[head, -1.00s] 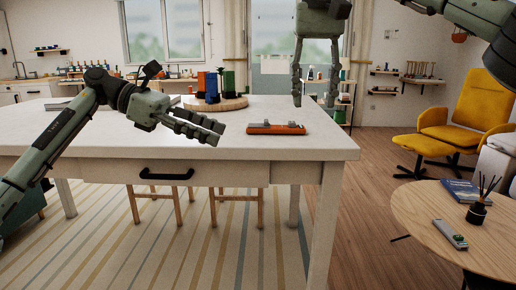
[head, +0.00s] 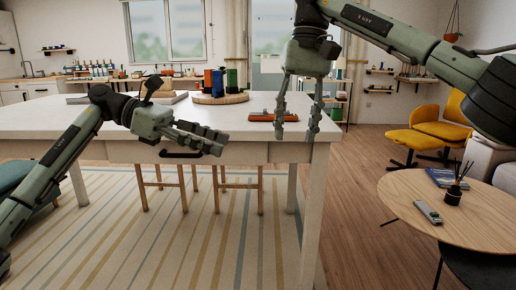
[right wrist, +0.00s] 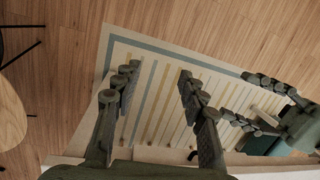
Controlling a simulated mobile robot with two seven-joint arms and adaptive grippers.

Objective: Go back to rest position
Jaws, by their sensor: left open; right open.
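My left gripper (head: 214,142) is open and empty in the head view. It hangs in front of the white table's (head: 60,118) near edge, with its fingers pointing right. My right gripper (head: 296,135) is open, with its fingers pointing down near the table's right front corner. In the right wrist view, my right gripper's spread fingers (right wrist: 158,105) have only the striped rug (right wrist: 150,75) and floor between them. My left gripper also shows at the right of that view (right wrist: 270,105).
An orange-red object (head: 262,116) lies on the table behind my right gripper. Coloured containers stand on a round wooden board (head: 220,99). A round wooden side table (head: 425,205) stands at right, near a yellow chair (head: 440,128). The wooden floor between the tables is clear.

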